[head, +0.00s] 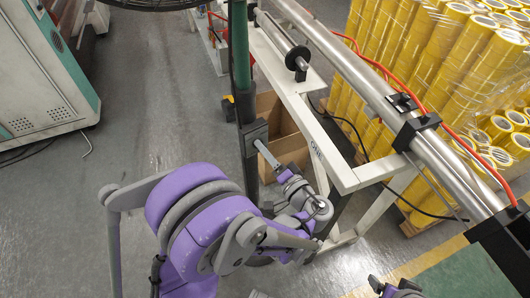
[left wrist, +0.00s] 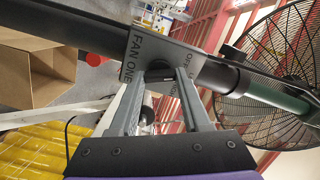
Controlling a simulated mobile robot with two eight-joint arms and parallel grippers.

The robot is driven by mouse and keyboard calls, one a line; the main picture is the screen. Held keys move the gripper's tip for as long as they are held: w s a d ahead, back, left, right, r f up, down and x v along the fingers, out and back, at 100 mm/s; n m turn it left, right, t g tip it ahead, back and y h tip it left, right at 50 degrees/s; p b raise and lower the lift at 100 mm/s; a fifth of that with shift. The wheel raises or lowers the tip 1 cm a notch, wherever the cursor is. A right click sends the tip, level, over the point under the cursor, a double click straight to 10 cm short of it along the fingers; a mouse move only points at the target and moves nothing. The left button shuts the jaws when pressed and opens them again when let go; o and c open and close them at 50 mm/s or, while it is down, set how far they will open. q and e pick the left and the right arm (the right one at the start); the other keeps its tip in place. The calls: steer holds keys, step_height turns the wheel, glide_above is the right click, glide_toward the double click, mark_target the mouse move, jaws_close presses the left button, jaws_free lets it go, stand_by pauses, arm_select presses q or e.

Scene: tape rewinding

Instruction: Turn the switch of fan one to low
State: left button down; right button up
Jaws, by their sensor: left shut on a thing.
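A dark switch box (head: 256,133) sits on the black-and-green fan pole (head: 241,60) in the head view. In the left wrist view, its grey plate (left wrist: 137,60) reads "FAN ONE", with "OFF" near its other end and further lettering partly hidden by a finger. My left gripper (head: 263,152) reaches the plate from the front. In the left wrist view, its two fingers (left wrist: 160,74) stand on either side of the dark switch knob and are shut on it. The knob is mostly hidden, so its setting is unclear.
A white metal frame (head: 318,150) with steel rollers (head: 370,95) stands right of the pole. A cardboard box (head: 285,135) is behind it. Yellow tape rolls (head: 440,60) are stacked at right. The fan's black cage (left wrist: 275,75) shows in the left wrist view.

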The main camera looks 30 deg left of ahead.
arm_select(q)
steer(key=shift+m+b, duration=0.75)
steer(key=shift+m, duration=1.55)
steer(key=shift+c, duration=1.8)
jaws_free()
steer(key=v, duration=1.1)
steer(key=shift+b, duration=0.45)
steer(key=shift+a+f, duration=0.1)
